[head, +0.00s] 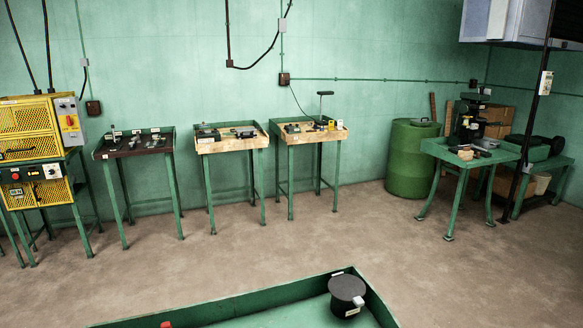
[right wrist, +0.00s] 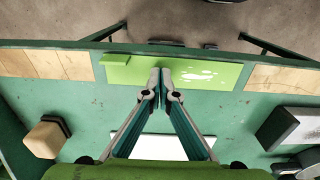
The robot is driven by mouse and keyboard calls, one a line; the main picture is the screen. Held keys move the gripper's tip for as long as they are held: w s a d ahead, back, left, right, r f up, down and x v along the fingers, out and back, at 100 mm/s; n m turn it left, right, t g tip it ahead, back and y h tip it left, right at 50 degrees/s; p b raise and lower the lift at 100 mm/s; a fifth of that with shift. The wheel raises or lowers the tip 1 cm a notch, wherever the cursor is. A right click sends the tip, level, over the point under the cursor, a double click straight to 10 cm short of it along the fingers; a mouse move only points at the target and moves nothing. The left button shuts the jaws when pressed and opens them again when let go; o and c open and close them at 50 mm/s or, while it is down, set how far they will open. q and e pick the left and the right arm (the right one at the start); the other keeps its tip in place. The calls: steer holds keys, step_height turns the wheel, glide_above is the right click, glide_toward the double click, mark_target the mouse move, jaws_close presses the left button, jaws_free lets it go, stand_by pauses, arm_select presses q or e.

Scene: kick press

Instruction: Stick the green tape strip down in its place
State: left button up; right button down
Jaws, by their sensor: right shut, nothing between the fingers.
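A bright green strip (right wrist: 215,78) with white splotches lies along the far edge of a green work surface (right wrist: 90,105) in the right wrist view. A raised darker green piece (right wrist: 116,59) sits at its left end. My right gripper (right wrist: 161,74) is shut and empty, with its fingertips over the middle of the strip. I cannot tell whether the tips touch it. The fingers hide part of the strip. Neither gripper shows in the head view, and I cannot pick out the strip there.
Wooden panels (right wrist: 45,64) flank the strip. A tan block (right wrist: 45,138) and a dark block with a pale face (right wrist: 300,128) stand nearer. In the head view, a green tray (head: 285,292) holds a black pot (head: 347,288); benches line the wall beyond open floor.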

steer(key=shift+s+f, duration=0.1)
steer(key=shift+f, duration=0.35)
stand_by(1.4)
step_height(320, 180, up, 5)
steer(key=p, duration=0.5)
steer(key=shift+r, duration=0.1)
stand_by(0.4)
